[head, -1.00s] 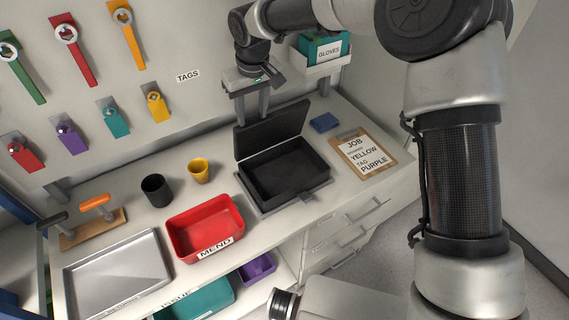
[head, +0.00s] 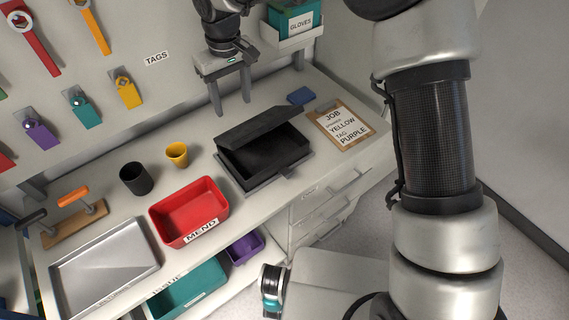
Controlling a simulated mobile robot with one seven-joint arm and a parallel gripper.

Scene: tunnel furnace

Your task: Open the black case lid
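The black case (head: 280,160) sits on the counter right of the red bin. Its lid (head: 258,127) is hinged at the back and tilted partly open at a low angle over the base, so the dark inside shows only through the front gap. My gripper (head: 231,104) is behind and above the lid in the head view, pointing down. Its two fingers are wide apart with nothing between them. It looks apart from the lid, though the exact distance cannot be told.
A red MEND bin (head: 190,212), a black cup (head: 136,178) and a yellow cup (head: 177,154) stand left of the case. A clipboard (head: 341,126) and a blue block (head: 301,96) lie to its right. The gloves box (head: 293,18) is at the back.

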